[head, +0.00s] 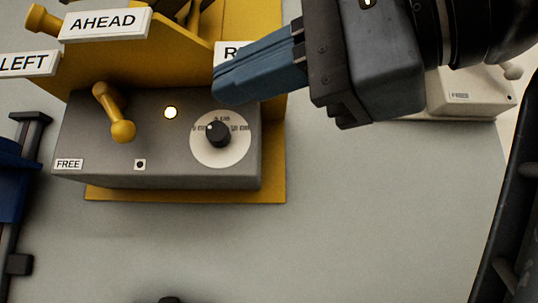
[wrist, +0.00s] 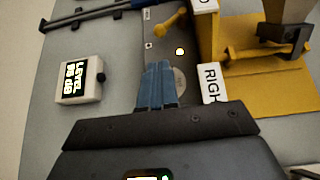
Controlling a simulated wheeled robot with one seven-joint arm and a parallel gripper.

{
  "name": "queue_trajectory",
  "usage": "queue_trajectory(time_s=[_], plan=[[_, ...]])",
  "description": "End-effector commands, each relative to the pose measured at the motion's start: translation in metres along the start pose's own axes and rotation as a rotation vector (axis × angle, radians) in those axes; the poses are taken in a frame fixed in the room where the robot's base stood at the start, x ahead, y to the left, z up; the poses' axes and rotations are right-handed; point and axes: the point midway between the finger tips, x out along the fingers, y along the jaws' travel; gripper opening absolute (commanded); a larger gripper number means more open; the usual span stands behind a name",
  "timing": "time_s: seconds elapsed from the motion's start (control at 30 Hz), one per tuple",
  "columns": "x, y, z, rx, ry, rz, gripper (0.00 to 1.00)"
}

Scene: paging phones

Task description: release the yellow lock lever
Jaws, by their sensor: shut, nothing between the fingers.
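The yellow lock lever (head: 122,129) is on the grey box, left of a lit lamp (head: 171,112). It slants down and slightly right, ending in a round knob. It also shows in the wrist view (wrist: 160,31), beyond my fingertips. My gripper (head: 222,90) has its blue fingers shut and empty. In the head view they appear above the box's right end, over the upper edge of the dial (head: 236,153), to the right of the lever and apart from it. In the wrist view my gripper (wrist: 158,70) covers part of the dial.
The grey box (head: 100,165) bears a FREE label (head: 68,163) at its lower left. Behind it stands a yellow structure (head: 190,45) with AHEAD (head: 105,24) and LEFT (head: 28,63) plates. A RIGHT plate (wrist: 210,83) shows in the wrist view. The grey surface in front is mostly clear.

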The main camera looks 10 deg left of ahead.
Motion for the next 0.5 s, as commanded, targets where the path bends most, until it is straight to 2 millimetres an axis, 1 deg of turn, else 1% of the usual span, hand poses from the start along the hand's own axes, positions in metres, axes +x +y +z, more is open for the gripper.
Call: queue_trajectory(time_s=[0.17,0.5], plan=[[0.026,-0.001,0.001,0.002,-0.003,0.003,0.00],[0.092,-0.001,0.001,0.002,-0.002,0.003,0.00]])
